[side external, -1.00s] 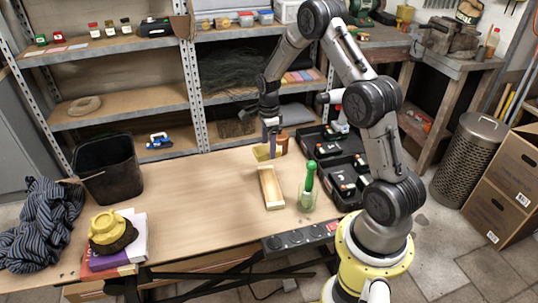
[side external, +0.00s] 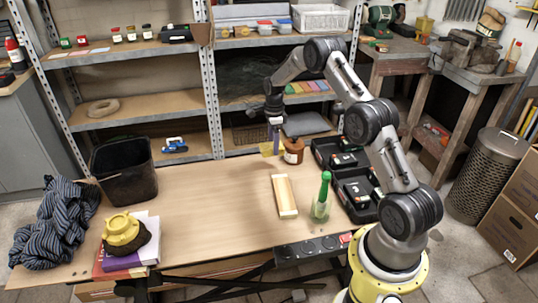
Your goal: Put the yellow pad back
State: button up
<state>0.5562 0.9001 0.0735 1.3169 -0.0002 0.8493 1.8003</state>
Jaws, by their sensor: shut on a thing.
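My gripper (side external: 275,146) hangs over the far edge of the table, pointing down, shut on a thin yellow pad (side external: 266,149). The pad sticks out to the left of the fingers. It is small here, and its exact tilt is hard to tell. A row of coloured pads (side external: 307,87) lies on the middle shelf behind my arm. Part of that shelf is hidden by the arm, and I cannot make out a gap in the row.
A brown bottle (side external: 293,150) stands just right of my gripper. A wooden tray (side external: 284,196), a green-topped bottle (side external: 321,198) and black organizer trays (side external: 362,198) are on the table (side external: 215,210). A black bin (side external: 123,172) stands left. The table's middle is clear.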

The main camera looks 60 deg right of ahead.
jog(key=w+f, duration=0.1)
jog(key=w+d+f, duration=0.1)
jog(key=f, duration=0.1)
jog(key=w+d+f, duration=0.1)
jog(key=shift+f, duration=0.3)
jog(key=shift+w+f, duration=0.15)
jog(key=shift+f, duration=1.45)
jog(key=shift+f, duration=0.2)
jog(key=o, duration=1.1)
jog(key=shift+o, duration=0.2)
jog(key=shift+r, duration=0.1)
